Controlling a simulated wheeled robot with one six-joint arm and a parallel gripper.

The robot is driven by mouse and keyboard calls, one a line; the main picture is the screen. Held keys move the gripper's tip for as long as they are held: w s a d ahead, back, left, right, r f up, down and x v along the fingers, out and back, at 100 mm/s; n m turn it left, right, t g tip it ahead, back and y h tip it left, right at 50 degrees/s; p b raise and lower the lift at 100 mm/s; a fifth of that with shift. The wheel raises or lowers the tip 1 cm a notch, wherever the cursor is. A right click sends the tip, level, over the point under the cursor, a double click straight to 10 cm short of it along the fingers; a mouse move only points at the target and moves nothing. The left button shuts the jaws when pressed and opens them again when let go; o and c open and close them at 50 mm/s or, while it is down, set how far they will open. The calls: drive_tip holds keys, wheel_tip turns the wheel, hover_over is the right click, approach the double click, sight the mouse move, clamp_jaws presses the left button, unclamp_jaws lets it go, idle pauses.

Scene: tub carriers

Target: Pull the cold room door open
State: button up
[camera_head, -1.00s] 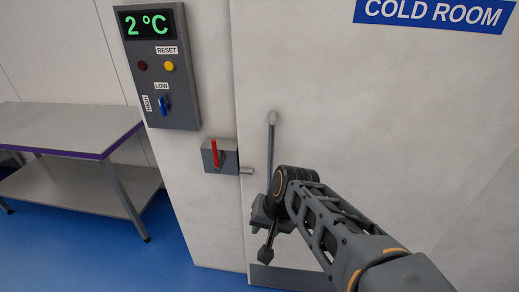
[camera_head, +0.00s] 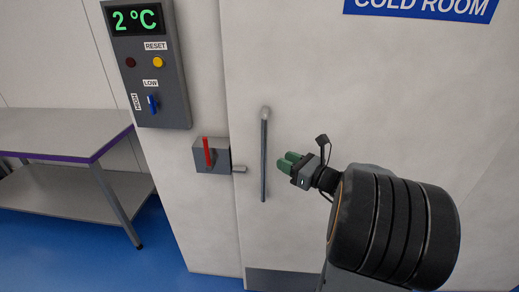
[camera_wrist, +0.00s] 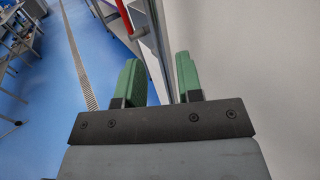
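The cold room door (camera_head: 330,80) is a white panel with a blue sign, and it looks closed. Its grey vertical bar handle (camera_head: 264,160) is near the door's left edge. A latch box (camera_head: 210,160) with a red lever (camera_head: 208,151) is on the wall left of the handle, its bolt (camera_head: 239,169) reaching toward the door edge. My gripper (camera_head: 285,162) has green fingers and is just right of the handle, apart from it. In the wrist view my gripper (camera_wrist: 160,78) is open, with a grey bar showing between its fingers; contact cannot be told.
A grey control panel (camera_head: 148,75) reading 2 °C, with buttons and a blue switch, hangs on the wall at upper left. A steel table (camera_head: 70,135) with a lower shelf stands at left. The blue floor (camera_head: 75,245) in front of it is clear.

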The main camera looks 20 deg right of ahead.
sight(259, 149)
drive_tip(key=p+x, duration=0.1)
drive_tip(key=x, duration=0.9)
drive_tip(key=shift+w+a+p, duration=0.15)
drive_tip(key=shift+w+p, duration=0.15)
clamp_jaws()
